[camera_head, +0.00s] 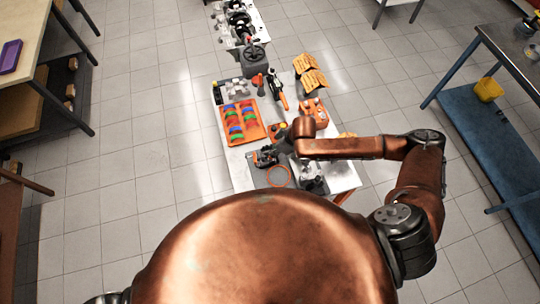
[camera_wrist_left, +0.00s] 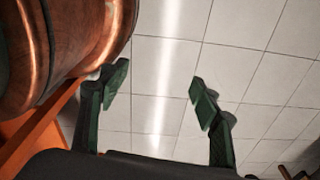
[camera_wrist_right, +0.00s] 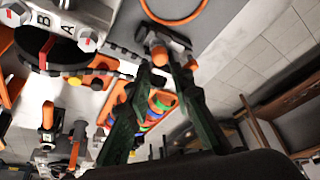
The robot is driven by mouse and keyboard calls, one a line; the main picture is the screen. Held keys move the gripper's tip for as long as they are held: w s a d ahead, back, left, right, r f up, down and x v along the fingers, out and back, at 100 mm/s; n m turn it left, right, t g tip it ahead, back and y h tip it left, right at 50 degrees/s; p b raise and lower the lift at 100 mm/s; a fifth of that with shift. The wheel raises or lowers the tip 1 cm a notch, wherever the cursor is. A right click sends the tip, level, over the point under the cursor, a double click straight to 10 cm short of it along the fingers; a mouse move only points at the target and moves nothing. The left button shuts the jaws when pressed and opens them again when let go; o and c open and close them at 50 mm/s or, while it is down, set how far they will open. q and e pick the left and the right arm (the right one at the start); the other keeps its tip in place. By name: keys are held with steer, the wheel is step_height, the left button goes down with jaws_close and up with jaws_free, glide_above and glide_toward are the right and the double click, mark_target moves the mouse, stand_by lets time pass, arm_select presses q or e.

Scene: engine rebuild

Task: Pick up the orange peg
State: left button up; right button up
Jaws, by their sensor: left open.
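My right gripper (camera_head: 284,146) is over the workbench in the head view, its arm coming in from the right. In the right wrist view its two dark green fingers (camera_wrist_right: 160,68) stand apart, with a narrow gap. A grey and orange tool (camera_wrist_right: 163,40) shows at or beyond the fingertips; I cannot tell whether they touch it. An orange tray (camera_head: 262,134) with blue, green and red pieces lies left of the gripper. I cannot single out the orange peg among the small orange parts. My left gripper (camera_wrist_left: 160,90) is open and empty above bare floor.
The white workbench (camera_head: 240,176) is crowded. An orange ring (camera_head: 278,187) lies at its near side, and yellow-orange gloves (camera_head: 311,77) at its far right. A wooden bench stands left, a blue shelf (camera_head: 492,135) right. Tiled floor on both sides is clear.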

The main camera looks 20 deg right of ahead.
mark_target(271, 158)
steer(key=x, duration=0.3)
steer(key=p+x, duration=0.1)
steer(key=shift+s+d+f, duration=0.1)
steer(key=shift+s+f, duration=0.15)
steer(key=shift+f, duration=0.1)
steer(key=shift+w+f, duration=0.1)
steer(key=shift+f, duration=0.35)
arm_select(q)
steer(key=shift+w+r, duration=0.5)
steer(key=shift+r, duration=0.1)
arm_select(e)
jaws_close()
